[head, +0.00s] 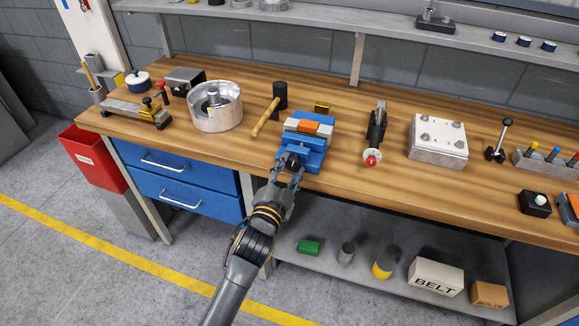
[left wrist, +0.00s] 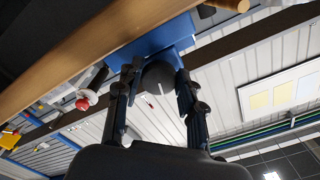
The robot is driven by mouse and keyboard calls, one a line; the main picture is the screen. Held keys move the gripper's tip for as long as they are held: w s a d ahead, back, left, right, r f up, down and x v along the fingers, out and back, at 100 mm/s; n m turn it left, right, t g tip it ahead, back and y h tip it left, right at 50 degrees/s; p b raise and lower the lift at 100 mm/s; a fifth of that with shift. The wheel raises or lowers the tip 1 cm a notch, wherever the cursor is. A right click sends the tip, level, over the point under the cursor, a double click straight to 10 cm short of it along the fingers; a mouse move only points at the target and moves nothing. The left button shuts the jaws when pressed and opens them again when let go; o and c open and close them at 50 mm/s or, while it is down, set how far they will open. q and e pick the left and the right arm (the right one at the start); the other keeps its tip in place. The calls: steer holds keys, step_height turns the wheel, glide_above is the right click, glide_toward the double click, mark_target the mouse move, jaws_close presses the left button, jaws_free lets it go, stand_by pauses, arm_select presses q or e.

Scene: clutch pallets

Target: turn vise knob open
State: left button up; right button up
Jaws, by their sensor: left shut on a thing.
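The blue vise (head: 306,143) stands at the front edge of the wooden bench, with an orange block (head: 303,127) lying between its jaws. Its dark round knob (head: 291,161) faces the front. My left gripper (head: 290,172) reaches up from below and is shut on the knob. In the left wrist view the black knob (left wrist: 158,77) with a white mark sits between the two fingers of the gripper (left wrist: 155,92), and the blue vise body (left wrist: 165,38) is behind it. The fingers hide part of the knob in the head view. My right gripper is not in view.
A mallet (head: 270,114) lies left of the vise, and a metal bowl (head: 215,107) is farther left. A lower shelf (head: 330,262) holds boxes. The bench front edge is close to my arm.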

arm_select(q)
steer(key=shift+n+p, duration=0.3)
steer(key=shift+n, duration=0.9)
steer(key=shift+f, duration=0.1)
steer(key=o, duration=1.1)
steer(key=shift+o, duration=0.2)
steer(key=v, duration=1.2)
